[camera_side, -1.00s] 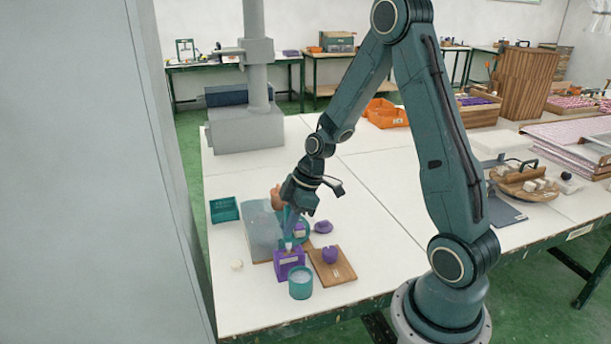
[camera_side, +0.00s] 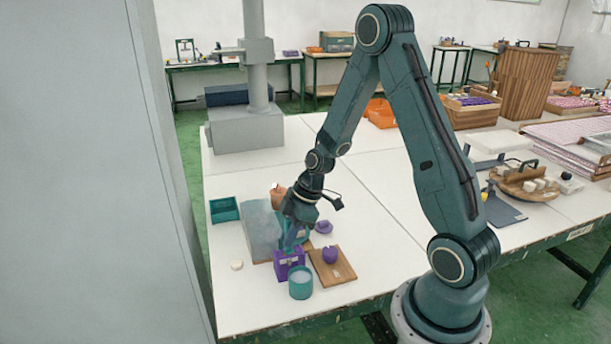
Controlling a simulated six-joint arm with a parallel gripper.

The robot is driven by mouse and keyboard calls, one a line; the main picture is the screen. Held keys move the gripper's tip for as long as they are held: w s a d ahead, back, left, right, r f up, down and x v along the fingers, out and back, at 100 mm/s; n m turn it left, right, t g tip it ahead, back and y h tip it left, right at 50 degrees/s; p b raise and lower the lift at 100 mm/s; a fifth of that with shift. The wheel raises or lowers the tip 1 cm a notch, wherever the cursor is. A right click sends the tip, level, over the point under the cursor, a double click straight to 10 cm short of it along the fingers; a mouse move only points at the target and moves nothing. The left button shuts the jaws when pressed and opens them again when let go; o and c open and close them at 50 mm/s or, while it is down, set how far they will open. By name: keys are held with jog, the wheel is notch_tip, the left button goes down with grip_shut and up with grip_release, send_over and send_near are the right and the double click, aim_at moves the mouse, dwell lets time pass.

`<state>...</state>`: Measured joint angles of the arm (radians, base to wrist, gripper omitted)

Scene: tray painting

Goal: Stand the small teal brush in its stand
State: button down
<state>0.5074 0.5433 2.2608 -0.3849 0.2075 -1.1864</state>
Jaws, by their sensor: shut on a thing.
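My gripper (camera_side: 294,240) points down just above a purple block-shaped stand (camera_side: 288,264) with a pale label on its front. It is shut on the small teal brush, which is mostly hidden among the teal fingers. Brush and fingers are hard to tell apart at this size. The brush's lower end is at or just above the stand's top; I cannot tell whether it is inside.
A teal cup (camera_side: 301,289) stands directly in front of the stand. A wooden board (camera_side: 328,276) with a purple lump (camera_side: 330,255) lies to the right, a grey sheet (camera_side: 259,240) behind left, and a teal tray (camera_side: 224,210) farther left.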

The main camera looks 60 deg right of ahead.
aim_at(287, 218)
jog(key=shift+f, duration=0.1)
dwell(0.5)
jog(key=c, duration=0.9)
grip_release()
jog(key=shift+o, duration=0.2)
jog(key=shift+r, duration=0.2)
jog(key=shift+r, duration=2.8)
jog(key=shift+r, duration=0.1)
jog(key=v, duration=1.3)
jog(key=shift+r, duration=0.3)
jog(key=shift+s+d, duration=0.1)
